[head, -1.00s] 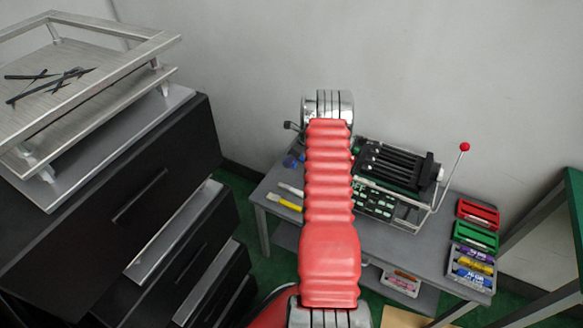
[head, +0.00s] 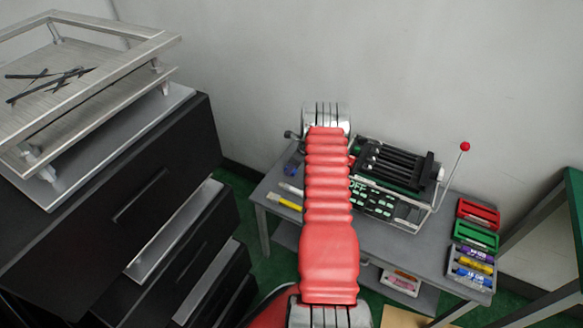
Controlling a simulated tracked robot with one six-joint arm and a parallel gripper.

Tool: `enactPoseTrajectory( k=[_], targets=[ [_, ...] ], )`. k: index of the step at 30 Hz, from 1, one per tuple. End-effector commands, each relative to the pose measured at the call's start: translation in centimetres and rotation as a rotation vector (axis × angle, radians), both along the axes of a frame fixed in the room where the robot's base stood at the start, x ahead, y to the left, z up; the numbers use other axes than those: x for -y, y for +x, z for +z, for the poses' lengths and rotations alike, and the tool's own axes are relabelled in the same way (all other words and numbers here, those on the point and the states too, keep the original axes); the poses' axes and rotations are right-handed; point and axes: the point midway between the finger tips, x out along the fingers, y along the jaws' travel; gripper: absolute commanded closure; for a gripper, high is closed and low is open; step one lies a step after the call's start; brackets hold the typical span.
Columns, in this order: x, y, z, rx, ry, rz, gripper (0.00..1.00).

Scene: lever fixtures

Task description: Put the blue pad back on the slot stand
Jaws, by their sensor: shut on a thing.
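My gripper is hidden behind my red-sleeved arm, so its jaws do not show. A small dark blue thing (head: 292,167) shows just left of the arm, near the table's back left corner. It is partly covered, and I cannot tell whether it is the blue pad or whether it is held. A black slotted rack (head: 392,165) on a metal-framed device stands on the grey table, right of the arm. It may be the slot stand, but I cannot tell for sure.
A lever with a red ball (head: 465,147) rises at the device's right. Red (head: 478,214) and green (head: 475,236) holders and a marker tray (head: 471,271) line the table's right end. A yellow-and-white marker (head: 287,203) lies at left. Black drawers (head: 150,200), some open, stand left.

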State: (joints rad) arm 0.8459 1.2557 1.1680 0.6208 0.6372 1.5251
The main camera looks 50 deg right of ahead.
Motion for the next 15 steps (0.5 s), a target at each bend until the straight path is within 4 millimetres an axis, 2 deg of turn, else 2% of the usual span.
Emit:
enactPoseTrajectory(
  k=[10, 11, 15],
  targets=[
    [-0.04, -0.08, -0.88, -0.002, -0.003, -0.001, 1.00],
    [-0.06, -0.10, -0.93, -0.002, -0.003, -0.001, 0.73],
    [-0.12, -0.15, -1.05, -0.004, -0.002, -0.001, 0.63]
  ],
)
